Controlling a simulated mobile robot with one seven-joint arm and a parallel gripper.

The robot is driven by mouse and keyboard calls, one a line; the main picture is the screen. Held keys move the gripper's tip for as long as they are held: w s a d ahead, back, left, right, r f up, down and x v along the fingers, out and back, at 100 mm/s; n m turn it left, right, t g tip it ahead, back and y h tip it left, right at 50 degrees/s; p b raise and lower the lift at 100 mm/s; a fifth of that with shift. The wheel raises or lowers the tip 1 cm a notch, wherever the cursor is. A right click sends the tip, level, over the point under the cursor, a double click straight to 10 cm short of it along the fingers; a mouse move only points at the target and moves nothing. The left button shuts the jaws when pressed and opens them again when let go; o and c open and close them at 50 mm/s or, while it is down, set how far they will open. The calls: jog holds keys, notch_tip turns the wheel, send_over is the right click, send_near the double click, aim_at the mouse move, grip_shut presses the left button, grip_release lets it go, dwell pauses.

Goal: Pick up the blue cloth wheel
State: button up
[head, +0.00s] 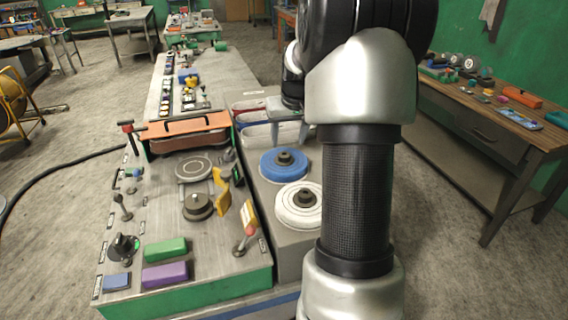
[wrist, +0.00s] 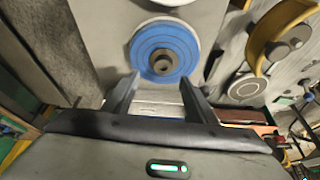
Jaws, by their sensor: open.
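The blue cloth wheel (head: 283,164) lies flat on the grey bench top, a round blue disc with a dark hub at its centre. In the wrist view the blue wheel (wrist: 164,50) is just beyond my fingertips, roughly centred between them. My gripper (wrist: 158,84) is open with nothing between its two fingers. In the head view my gripper (head: 292,128) is partly hidden by my arm, and it hangs behind the blue wheel. The fingers look apart from the wheel; their height above it is hard to tell.
A white cloth wheel (head: 299,204) lies right in front of the blue one, partly behind my arm. Coloured bins (head: 254,115) stand behind it. An orange-topped case (head: 187,127), yellow guards (head: 222,199) and levers stand to the left. A wooden workbench (head: 495,108) is at the right.

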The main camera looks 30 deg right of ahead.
aim_at(284, 154)
jog(key=shift+a+p+x, duration=0.2)
jog(key=shift+x, duration=1.45)
jog(key=shift+a+p+x, duration=0.15)
jog(key=shift+a+x, duration=0.1)
jog(key=shift+x, duration=1.35)
grip_shut()
